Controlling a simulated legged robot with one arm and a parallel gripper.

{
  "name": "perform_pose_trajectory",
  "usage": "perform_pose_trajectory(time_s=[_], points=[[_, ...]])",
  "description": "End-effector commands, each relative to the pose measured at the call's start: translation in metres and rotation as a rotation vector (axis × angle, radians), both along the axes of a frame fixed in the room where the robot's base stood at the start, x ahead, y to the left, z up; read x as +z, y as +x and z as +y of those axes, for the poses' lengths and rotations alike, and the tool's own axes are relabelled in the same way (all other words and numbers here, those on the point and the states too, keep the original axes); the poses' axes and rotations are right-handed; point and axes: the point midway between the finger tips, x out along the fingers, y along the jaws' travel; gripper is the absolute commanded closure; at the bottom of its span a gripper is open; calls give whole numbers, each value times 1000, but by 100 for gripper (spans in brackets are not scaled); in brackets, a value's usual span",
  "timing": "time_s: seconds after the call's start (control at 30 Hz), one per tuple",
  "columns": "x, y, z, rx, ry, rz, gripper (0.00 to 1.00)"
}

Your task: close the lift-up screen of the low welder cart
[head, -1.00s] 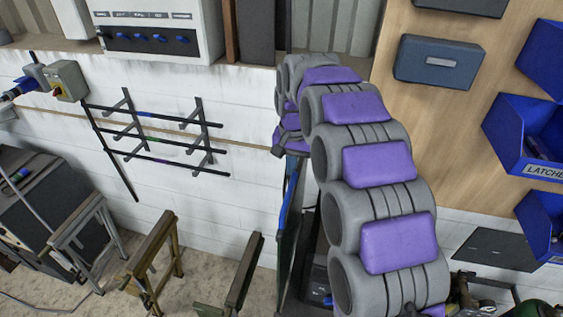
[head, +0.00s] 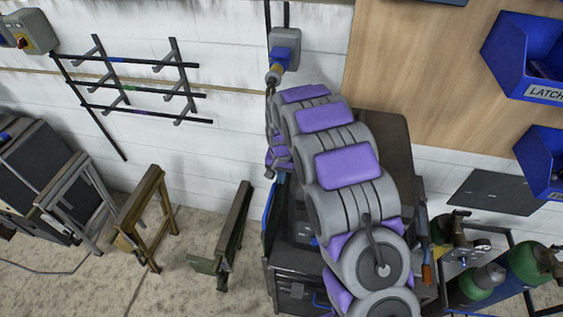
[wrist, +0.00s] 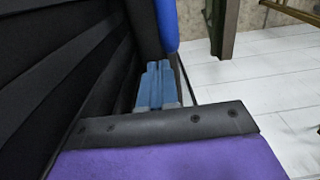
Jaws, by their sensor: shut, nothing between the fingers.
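The low welder cart (head: 393,132) is a dark box in the middle of the head view, largely hidden behind my arm. A dark upright panel with a blue edge (head: 270,210) stands along its left side; it appears to be the lift-up screen. In the wrist view, a black ribbed surface (wrist: 60,70) fills the left, with a bright blue part (wrist: 167,25) at the top. My gripper (wrist: 156,88) is shut and empty, its pale blue fingers beside the black surface and below the blue part. I cannot tell whether they touch. In the head view the fingertips are mostly hidden.
Green and brown trestles (head: 228,232) stand left of the cart. Gas cylinders (head: 485,280) stand close on its right. A grey socket with a blue plug (head: 285,50) is on the wall behind. Some bare floor (head: 195,285) shows at the lower left.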

Motion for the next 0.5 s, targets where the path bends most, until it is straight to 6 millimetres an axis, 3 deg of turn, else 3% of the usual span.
perform_pose_trajectory(time_s=[0.03,0.2,0.5], points=[[-18,-2,4,1,-6,7,100],[-48,-1,8,2,-6,1,100],[-69,-1,3,3,1,3,100]])
